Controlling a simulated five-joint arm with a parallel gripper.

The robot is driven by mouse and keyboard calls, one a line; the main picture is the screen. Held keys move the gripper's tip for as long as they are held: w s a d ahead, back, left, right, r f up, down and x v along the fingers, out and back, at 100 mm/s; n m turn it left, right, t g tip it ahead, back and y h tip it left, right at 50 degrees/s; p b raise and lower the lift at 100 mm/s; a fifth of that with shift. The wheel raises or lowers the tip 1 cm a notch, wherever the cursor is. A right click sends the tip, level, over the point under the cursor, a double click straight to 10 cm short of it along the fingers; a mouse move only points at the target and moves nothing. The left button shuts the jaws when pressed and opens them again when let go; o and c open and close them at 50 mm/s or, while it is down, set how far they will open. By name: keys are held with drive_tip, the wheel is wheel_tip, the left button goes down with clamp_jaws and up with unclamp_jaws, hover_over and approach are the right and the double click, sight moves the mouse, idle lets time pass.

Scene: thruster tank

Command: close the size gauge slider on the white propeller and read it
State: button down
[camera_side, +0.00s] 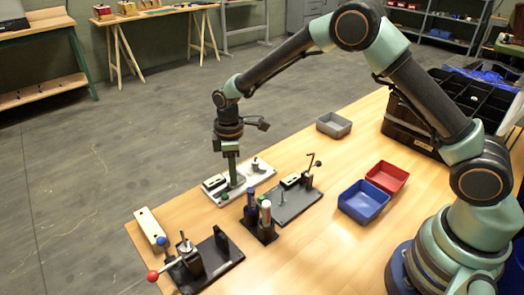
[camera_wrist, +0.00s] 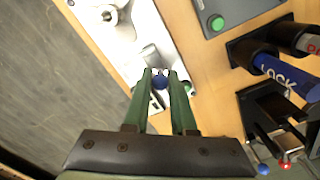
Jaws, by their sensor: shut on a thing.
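The size gauge is a white plate (camera_side: 262,176) on the table, below my gripper (camera_side: 233,184) in the side view. It also shows in the wrist view (camera_wrist: 90,42). My gripper (camera_wrist: 162,76) is shut on a small blue knob (camera_wrist: 160,83), which appears to be the slider's knob, low over the plate. A grey post (camera_side: 255,164) stands at the plate's far end. No gauge reading is legible.
A grey plate (camera_side: 292,207) with a crank fixture lies to the right. Upright blue (camera_side: 251,198) and white (camera_side: 266,211) handles stand in black holders nearby. A black clamp fixture (camera_side: 222,262) is in front. Blue (camera_side: 363,202) and red (camera_side: 387,177) bins stand right.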

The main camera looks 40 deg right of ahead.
sight(240, 178)
idle(0.3)
drive_tip(key=shift+d, duration=1.05)
drive_tip(key=c, duration=0.8)
unclamp_jaws()
drive_tip(key=shift+o, duration=0.2)
drive_tip(key=shift+r, duration=0.15)
wheel_tip(240, 178, up, 12)
